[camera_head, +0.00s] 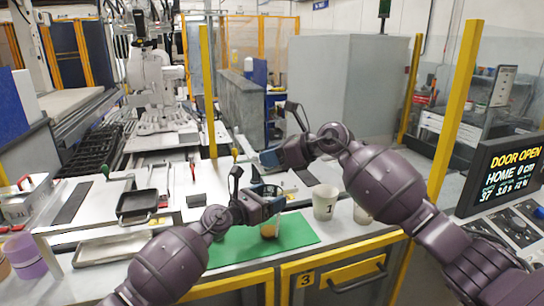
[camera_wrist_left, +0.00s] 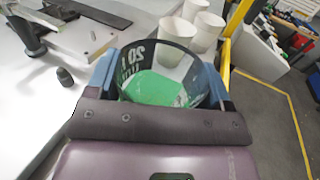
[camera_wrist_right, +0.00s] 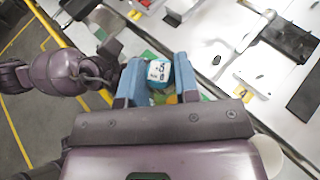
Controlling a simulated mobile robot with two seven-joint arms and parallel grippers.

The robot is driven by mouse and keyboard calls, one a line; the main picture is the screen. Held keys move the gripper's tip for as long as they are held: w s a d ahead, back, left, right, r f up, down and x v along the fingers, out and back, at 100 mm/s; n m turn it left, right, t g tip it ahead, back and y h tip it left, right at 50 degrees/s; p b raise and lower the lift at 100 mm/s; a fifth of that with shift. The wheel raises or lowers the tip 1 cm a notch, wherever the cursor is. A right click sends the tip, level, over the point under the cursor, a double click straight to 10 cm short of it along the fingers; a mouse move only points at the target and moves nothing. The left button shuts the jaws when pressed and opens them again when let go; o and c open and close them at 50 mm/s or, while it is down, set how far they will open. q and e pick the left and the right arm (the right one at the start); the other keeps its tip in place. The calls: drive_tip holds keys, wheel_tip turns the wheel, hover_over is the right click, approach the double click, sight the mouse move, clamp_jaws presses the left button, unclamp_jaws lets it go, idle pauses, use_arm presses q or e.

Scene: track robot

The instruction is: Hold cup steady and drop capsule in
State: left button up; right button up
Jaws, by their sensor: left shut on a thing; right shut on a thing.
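In the head view my left gripper (camera_head: 262,205) is over the green mat (camera_head: 293,232); the cup's lower part (camera_head: 269,229) looks brownish below the fingers. My right gripper (camera_wrist_right: 158,82) is shut on a small white and blue capsule (camera_wrist_right: 158,70) with a dark mark. In the head view my right gripper (camera_head: 272,160) is above and behind the left one; the capsule is hard to make out there. The cup looks empty from above.
White cups (camera_head: 325,201) stand right of the mat, close to the grippers. A black tray (camera_head: 137,204) and a metal tray (camera_head: 112,248) lie to the left. A screen (camera_head: 506,175) reading DOOR OPEN stands at the right. The table's front has a yellow-edged drawer (camera_head: 345,278).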

wheel_tip(320, 180, down, 6)
drive_tip(key=shift+f, duration=0.2)
idle(0.8)
idle(0.6)
drive_tip(key=o, duration=1)
drive_tip(key=shift+c, duration=0.2)
idle(1.3)
drive_tip(key=shift+r, duration=2.95)
